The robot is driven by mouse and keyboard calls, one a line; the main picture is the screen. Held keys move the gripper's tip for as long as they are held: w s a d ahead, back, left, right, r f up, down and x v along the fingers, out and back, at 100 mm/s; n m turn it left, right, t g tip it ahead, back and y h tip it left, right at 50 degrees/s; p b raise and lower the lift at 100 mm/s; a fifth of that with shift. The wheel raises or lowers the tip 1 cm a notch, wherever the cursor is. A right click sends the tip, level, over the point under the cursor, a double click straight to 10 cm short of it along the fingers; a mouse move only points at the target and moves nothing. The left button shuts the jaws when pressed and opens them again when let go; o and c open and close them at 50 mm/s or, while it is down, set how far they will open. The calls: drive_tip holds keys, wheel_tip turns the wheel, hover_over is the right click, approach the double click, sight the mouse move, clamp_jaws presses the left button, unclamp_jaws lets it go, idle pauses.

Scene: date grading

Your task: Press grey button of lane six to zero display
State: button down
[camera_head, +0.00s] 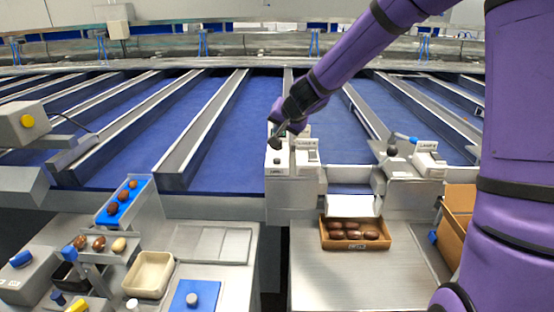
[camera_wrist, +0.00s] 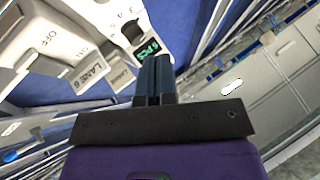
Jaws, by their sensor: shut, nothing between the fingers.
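My gripper (camera_head: 275,143) is shut and empty, above the white lane control unit (camera_head: 278,168) at the middle of the line. In the wrist view, its dark fingertips (camera_wrist: 153,62) lie together just below the small dark display (camera_wrist: 148,47) with green characters, which seem to read 6 PCS. A LANE 6 label (camera_wrist: 92,75) is on the white housing to the left, near OFF and ON markings. I cannot clearly make out the grey button; the fingers may cover it. Whether the fingertips touch the unit cannot be told.
A second white unit (camera_head: 428,160) stands to the right. A cardboard box of dates (camera_head: 355,245) sits on the steel table below. Blue sloping lanes with metal dividers (camera_head: 205,130) lie behind. A beige tray (camera_head: 149,275) and a blue pad are at lower left.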

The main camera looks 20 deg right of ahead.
sight(279, 158)
drive_tip(key=shift+d+f, duration=0.1)
drive_tip(key=shift+f, duration=0.15)
drive_tip(key=shift+f, duration=2.9)
drive_tip(key=shift+f, duration=0.1)
drive_tip(key=shift+f, duration=0.3)
drive_tip(key=shift+f, duration=0.45)
idle(0.6)
drive_tip(key=shift+r, duration=0.9)
drive_tip(key=shift+r, duration=2.5)
